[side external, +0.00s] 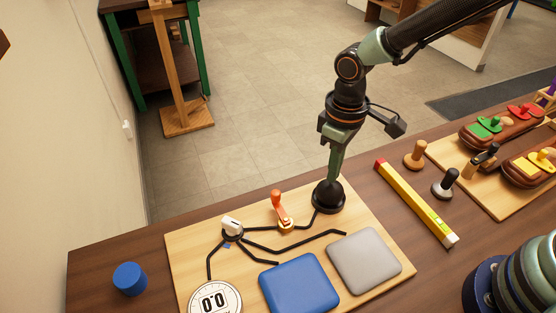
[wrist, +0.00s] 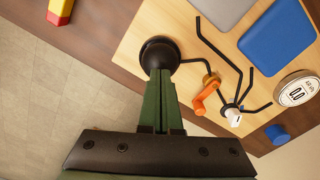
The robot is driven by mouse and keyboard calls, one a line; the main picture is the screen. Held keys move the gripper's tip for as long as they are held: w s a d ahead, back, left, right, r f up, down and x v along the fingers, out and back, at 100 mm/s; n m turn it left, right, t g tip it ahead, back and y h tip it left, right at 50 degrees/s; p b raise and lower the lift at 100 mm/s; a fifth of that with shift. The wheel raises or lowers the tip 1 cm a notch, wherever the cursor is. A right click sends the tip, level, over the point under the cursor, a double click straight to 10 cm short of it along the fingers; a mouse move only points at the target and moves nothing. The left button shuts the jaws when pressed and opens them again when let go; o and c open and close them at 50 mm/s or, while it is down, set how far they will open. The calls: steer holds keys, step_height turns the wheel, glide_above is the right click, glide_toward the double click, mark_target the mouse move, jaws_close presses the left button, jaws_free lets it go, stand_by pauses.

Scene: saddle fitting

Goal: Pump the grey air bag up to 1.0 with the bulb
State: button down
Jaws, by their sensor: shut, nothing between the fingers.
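My gripper (side external: 331,178) is shut and empty, pointing down with its tips on or just above the black bulb (side external: 328,196); whether they touch I cannot tell. The wrist view also shows the bulb (wrist: 159,53) at the fingertips. The grey air bag (side external: 365,260) lies flat on the wooden board, right of a blue bag (side external: 300,284). A round white gauge (side external: 214,299) reads 0.0. An orange lever (side external: 279,208) and a white-handled valve (side external: 232,228) sit along the black lines between bulb, gauge and bags.
A blue cylinder (side external: 130,279) stands left of the board.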

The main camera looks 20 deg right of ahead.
mark_target(331, 184)
steer(key=shift+f, duration=1.75)
steer(key=shift+r, duration=1.75)
steer(key=shift+f, duration=1.7)
steer(key=shift+r, duration=1.7)
